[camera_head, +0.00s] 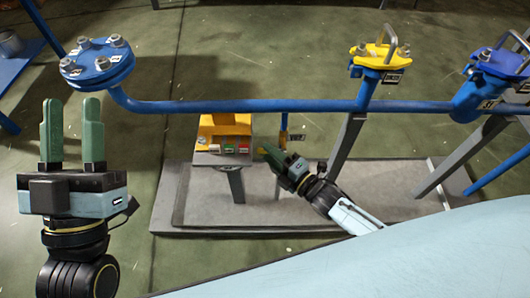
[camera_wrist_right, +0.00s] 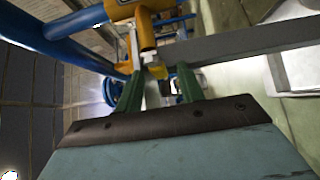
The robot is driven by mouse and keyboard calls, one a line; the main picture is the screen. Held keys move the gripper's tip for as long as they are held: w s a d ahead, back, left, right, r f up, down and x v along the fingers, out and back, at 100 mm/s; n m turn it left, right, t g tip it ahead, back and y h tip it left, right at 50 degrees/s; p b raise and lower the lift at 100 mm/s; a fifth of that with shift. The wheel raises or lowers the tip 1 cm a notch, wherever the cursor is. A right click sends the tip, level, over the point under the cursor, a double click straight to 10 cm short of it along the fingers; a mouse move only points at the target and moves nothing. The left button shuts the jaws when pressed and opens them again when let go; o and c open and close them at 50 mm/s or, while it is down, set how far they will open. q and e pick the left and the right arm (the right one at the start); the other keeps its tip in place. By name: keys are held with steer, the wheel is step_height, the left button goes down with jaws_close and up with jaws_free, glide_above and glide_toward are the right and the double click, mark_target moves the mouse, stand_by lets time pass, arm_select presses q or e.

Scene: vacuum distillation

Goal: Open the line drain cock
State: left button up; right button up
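In the head view, a short blue drain stub (camera_head: 284,121) hangs from the long blue pipe (camera_head: 230,106), with a small tag beside it. My right gripper (camera_head: 264,148) is just below and left of this stub, and its tips hide what is there. In the right wrist view, an orange-yellow fitting (camera_wrist_right: 128,9) with a pale metal part (camera_wrist_right: 149,42) lies ahead of my right gripper (camera_wrist_right: 159,74). Its green fingers are apart on either side of this lower part; I cannot tell whether they touch it. My left gripper (camera_head: 72,120) is open, empty and upright at the left.
A yellow button box (camera_head: 222,125) on a grey post stands left of my right gripper. A yellow valve (camera_head: 380,56) and a blue valve (camera_head: 497,64) are along the pipe to the right. A blue flange (camera_head: 97,62) is at the left. Slanted grey supports (camera_head: 346,143) stand nearby.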

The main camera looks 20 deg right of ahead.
steer(key=shift+b+x, duration=0.35)
steer(key=shift+x, duration=1)
jaws_close()
